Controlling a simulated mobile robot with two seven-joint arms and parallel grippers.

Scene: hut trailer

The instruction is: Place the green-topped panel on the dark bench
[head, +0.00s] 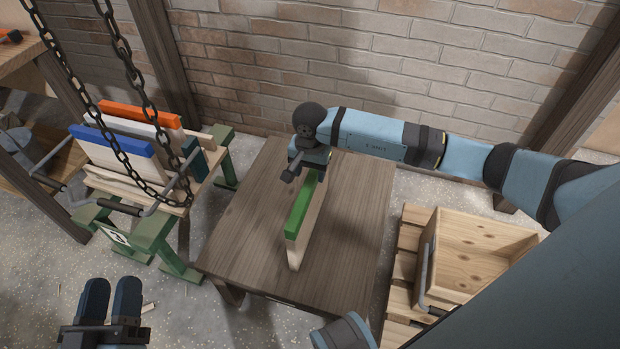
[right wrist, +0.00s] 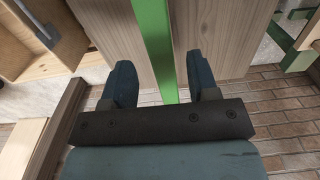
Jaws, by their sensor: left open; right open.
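The green-topped panel (head: 296,232) stands on its long edge on the dark wooden bench (head: 248,225), its pale side and green top strip showing. In the right wrist view, the panel's green strip (right wrist: 153,35) runs between two open fingers, with the bench (right wrist: 215,30) on both sides. My right gripper (head: 308,168) is open at the panel's far end, its fingers on either side and not closed on it. My left gripper (head: 111,290) is open and empty at the lower left, away from the bench.
A green-legged rack (head: 150,235) at left holds orange-topped (head: 140,112), white and blue-topped (head: 110,139) panels. Chains (head: 132,80) hang in front of it. A wooden crate (head: 480,235) sits on a pallet (head: 405,265) at right. A brick wall (head: 350,60) stands behind the bench.

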